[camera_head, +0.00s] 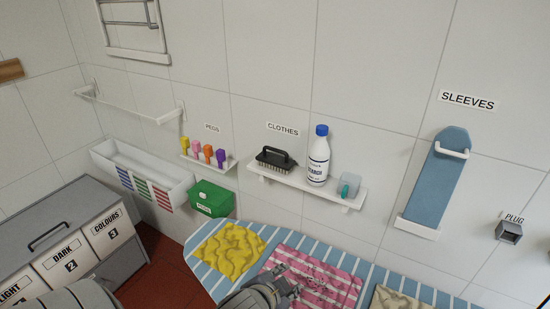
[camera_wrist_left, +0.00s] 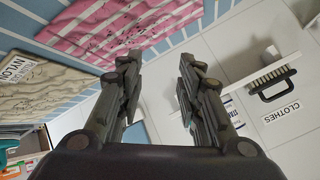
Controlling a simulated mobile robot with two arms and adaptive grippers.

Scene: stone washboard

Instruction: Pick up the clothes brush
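The clothes brush (camera_head: 275,160) is black with a handle on top and pale bristles below. It sits on the left part of the white wall shelf (camera_head: 304,186), under the CLOTHES label. It also shows at the right of the left wrist view (camera_wrist_left: 271,80). My left gripper (camera_wrist_left: 160,70) is open, with nothing between its fingers, and is apart from the brush. In the head view, a grey part of my arm shows at the bottom, in front of the pink striped cloth, and the fingers are hard to make out. My right gripper is not in view.
A white bottle with a blue cap (camera_head: 318,157) and a pale cup (camera_head: 349,185) stand right of the brush. The peg shelf (camera_head: 206,165) and green box (camera_head: 211,198) are to the left. Below is a striped board (camera_head: 205,272) with yellow and pink cloths.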

